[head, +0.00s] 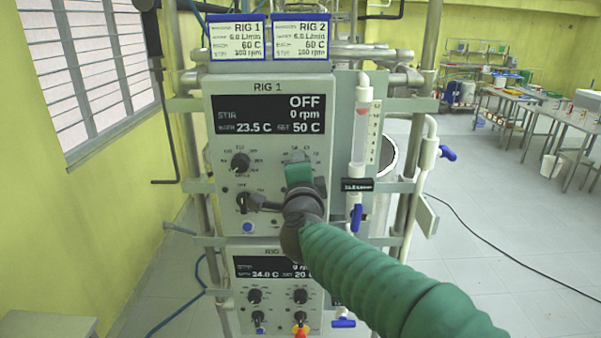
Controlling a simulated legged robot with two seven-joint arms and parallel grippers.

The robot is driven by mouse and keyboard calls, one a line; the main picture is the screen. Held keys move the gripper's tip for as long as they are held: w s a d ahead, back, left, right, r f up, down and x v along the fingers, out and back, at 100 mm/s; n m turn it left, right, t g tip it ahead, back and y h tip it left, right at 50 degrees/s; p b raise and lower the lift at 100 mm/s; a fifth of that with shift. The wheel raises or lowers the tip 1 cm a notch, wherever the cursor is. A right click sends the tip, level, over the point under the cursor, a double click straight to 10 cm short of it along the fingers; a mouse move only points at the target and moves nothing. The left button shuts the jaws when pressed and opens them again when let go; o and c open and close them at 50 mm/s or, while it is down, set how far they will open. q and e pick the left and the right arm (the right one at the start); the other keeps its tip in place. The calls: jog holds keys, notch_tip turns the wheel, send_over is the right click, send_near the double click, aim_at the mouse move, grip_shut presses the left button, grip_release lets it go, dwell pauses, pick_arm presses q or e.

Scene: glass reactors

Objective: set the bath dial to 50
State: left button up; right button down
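The RIG 1 panel (222,112) faces me. Its dark display (268,115) reads OFF, 0 rpm, bath 23.5 C and set 50 C. My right arm comes in from the lower right, and my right gripper (298,162) is in front of the panel's right-hand upper dial position. Scale marks show above it, but the dial itself is mostly hidden behind the gripper. The fingers are too hidden to show whether they are open or shut, or touching the dial. My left gripper is not in view.
Other knobs (240,163) and a blue button (247,228) are on the panel's left. A RIG 2 panel (244,292) sits below, partly covered. A flow tube (361,135) with a blue valve (356,218) stands right. Two cards (236,38) hang above.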

jog(key=shift+a+f, duration=0.1)
jog(key=shift+f, duration=0.3)
jog(key=c, duration=1)
grip_release()
jog(key=shift+c, duration=0.2)
jog(key=shift+o, duration=0.6)
jog(key=shift+w+r, duration=0.15)
jog(key=shift+w, duration=0.05)
jog(key=s+b, duration=0.2)
jog(key=s, duration=1.4)
jog(key=shift+s+d+r+b, duration=0.2)
jog(key=shift+s+r+b, duration=0.15)
jog(key=shift+r, duration=0.05)
